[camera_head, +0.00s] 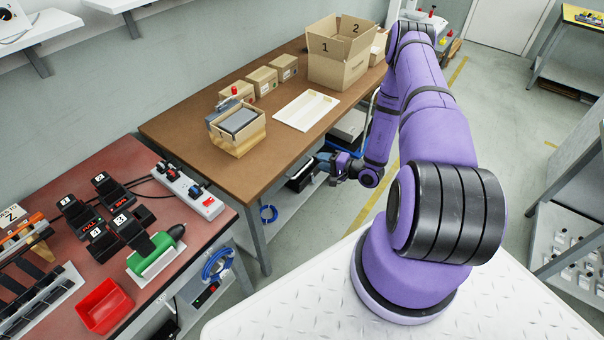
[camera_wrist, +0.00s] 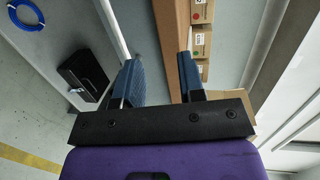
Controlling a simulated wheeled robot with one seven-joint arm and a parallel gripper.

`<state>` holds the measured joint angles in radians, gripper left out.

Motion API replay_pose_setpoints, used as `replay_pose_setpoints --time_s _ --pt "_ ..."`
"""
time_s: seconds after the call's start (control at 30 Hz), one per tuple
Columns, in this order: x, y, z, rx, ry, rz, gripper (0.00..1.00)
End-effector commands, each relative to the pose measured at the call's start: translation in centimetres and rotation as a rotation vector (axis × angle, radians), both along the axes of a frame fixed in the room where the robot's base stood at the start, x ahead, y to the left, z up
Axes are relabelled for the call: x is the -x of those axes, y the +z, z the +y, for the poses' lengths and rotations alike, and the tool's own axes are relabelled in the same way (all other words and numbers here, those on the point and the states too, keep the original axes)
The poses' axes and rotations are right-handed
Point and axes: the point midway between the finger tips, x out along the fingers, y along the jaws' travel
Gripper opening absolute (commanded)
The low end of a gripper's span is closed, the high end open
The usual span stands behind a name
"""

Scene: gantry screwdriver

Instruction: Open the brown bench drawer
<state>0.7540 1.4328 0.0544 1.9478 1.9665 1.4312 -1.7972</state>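The brown bench (camera_head: 200,145) stands in the middle of the head view, boxes on its top. I cannot tell whether this panel is the drawer front. No drawer handle can be made out.
Under the bench are a black case (camera_wrist: 84,75) and a blue coil (camera_wrist: 26,14) on a lower shelf. Several small boxes (camera_wrist: 200,45) and a large open carton (camera_head: 338,70) stand on top. A red-topped bench (camera_head: 120,170) is at left. The floor aisle (camera_head: 500,90) is clear.

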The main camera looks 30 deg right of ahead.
Motion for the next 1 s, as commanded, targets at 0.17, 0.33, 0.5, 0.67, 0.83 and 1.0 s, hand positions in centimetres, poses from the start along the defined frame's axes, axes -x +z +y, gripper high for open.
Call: replay_pose_setpoints --time_s 0.17,0.33,0.5,0.67,0.83,1.0 --pt "1.9 -4.0 -0.6 0.021 -0.096 0.015 0.36" --pt "2.2 -5.1 -0.7 0.031 -0.123 0.018 0.36" --pt "0.5 -5.4 -0.1 0.033 -0.121 0.018 0.36" --pt "-2.1 -6.0 0.9 0.032 -0.120 0.018 0.36" --pt "-4.8 -6.6 1.9 0.031 -0.121 0.018 0.36" --pt "-6.6 -7.0 2.5 0.031 -0.121 0.018 0.36"
